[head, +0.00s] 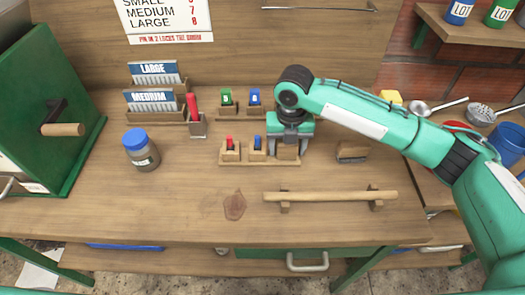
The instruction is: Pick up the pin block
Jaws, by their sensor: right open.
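My right gripper (289,144) points down over the right end of a low wooden rack (232,163) on the bench. Its jaws are open, one on each side of a plain wooden block (287,152) in that rack; whether they touch it I cannot tell. Left of it in the rack stand a block with a blue piece (257,147) and a block with a red piece (230,148). I cannot tell for sure which one is the pin block. The gripper body hides part of the plain block and the rack behind it. My left gripper is not in view.
Behind stand blocks with a green piece (226,97) and a blue piece (254,96). A blue-lidded jar (141,149), card holders (157,115) and a green machine (45,110) are left. A wooden rail (330,196) lies in front; a brush-like block (352,152) is right.

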